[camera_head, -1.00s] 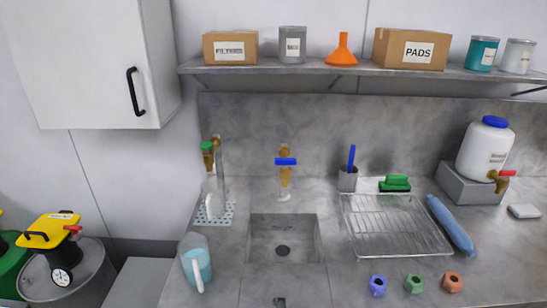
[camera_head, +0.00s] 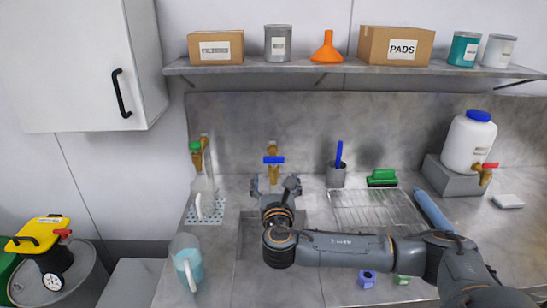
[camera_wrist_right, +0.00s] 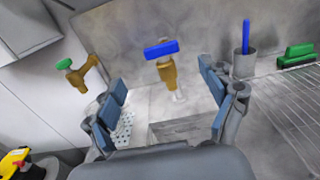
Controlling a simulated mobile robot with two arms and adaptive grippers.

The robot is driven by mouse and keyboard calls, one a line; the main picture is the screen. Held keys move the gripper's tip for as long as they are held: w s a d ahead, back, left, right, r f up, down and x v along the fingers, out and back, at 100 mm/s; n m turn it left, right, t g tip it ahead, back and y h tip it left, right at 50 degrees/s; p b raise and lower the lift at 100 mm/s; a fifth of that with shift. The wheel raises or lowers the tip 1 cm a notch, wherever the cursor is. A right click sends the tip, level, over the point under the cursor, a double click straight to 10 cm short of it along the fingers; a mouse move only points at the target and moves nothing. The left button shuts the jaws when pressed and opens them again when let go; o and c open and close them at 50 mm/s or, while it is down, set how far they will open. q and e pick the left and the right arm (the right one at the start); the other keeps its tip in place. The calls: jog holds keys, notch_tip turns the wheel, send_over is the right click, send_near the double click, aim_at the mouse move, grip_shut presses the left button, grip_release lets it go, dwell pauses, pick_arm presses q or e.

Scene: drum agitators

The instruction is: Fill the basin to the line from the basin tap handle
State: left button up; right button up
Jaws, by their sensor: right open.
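The basin tap (camera_head: 273,150) has a brass body and a blue bar handle (camera_head: 274,160). The blue handle also shows in the right wrist view (camera_wrist_right: 161,49), lying crosswise above the brass spout. A pale shape hangs below the spout; I cannot tell whether it is water. The sunken grey basin (camera_head: 246,238) is mostly hidden by my right arm, so its line and water level cannot be seen. My right gripper (camera_head: 273,186) is open and empty, in front of and below the handle, fingers spread to either side. My left gripper is not in view.
A green-handled tap (camera_head: 196,148) stands at left over a perforated drain plate (camera_head: 215,215). A pitcher with blue contents (camera_head: 187,262) stands left of the basin. A blue brush in a holder (camera_head: 337,176) and a wire rack (camera_head: 375,208) are at right.

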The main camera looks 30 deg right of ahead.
aim_at(274, 159)
jog(key=p+x, duration=0.2)
jog(key=x, duration=0.9)
jog(key=shift+w+d+p, duration=0.1)
jog(key=shift+w+p, duration=0.2)
jog(key=c, duration=1.2)
